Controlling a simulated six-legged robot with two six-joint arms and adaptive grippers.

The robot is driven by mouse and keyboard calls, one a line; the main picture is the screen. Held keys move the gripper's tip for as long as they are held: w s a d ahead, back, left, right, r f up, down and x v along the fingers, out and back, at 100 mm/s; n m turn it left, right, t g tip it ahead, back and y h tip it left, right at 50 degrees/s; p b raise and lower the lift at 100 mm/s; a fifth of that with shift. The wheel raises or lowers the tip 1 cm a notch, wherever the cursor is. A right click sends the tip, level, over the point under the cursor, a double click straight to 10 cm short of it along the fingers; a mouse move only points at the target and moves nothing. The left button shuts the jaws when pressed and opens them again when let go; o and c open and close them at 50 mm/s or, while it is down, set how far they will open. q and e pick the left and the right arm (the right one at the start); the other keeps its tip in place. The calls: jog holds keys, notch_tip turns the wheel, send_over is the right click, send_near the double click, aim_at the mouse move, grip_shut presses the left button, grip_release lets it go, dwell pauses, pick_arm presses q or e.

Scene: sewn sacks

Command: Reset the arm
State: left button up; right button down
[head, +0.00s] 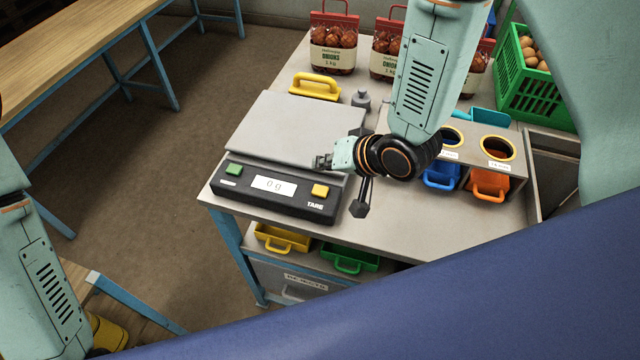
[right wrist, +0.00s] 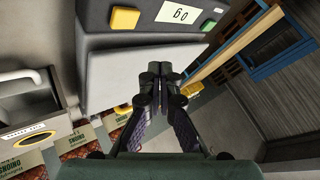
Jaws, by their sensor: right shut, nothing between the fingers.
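My right arm comes in from the top right of the head view. Its gripper (head: 322,162) is shut and empty at the front right corner of the scale's platform. In the right wrist view, the closed dark fingers (right wrist: 165,76) show against the scale. The bench scale (head: 285,125) has a grey platform, a green button, a yellow TARE button and a display that reads 0 g. Its platform is bare. My left arm shows at the left edge of the head view, but its gripper is out of view.
A yellow scoop (head: 315,86) and a grey weight (head: 361,98) sit behind the scale. Onion bags (head: 333,45) stand at the back. Blue (head: 443,175) and orange (head: 489,184) scoops are at the right, near a green crate (head: 536,85). Bare bench lies in front.

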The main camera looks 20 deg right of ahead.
dwell(0.6)
jog(key=s+d+f+n+g+h, duration=0.1)
jog(key=s+d+f+g+h, duration=0.2)
jog(key=s, duration=0.7)
jog(key=s+d+f+g, duration=0.2)
jog(key=s+f, duration=0.4)
jog(key=s, duration=0.3)
jog(key=s+d+f+n+g+h, duration=0.1)
jog(key=s+d+f+g+h, duration=0.2)
jog(key=s, duration=0.7)
notch_tip(320, 180, down, 24)
jog(key=y+b, duration=0.1)
jog(key=b, duration=2.2)
jog(key=shift+s, duration=0.4)
jog(key=shift+r, duration=0.1)
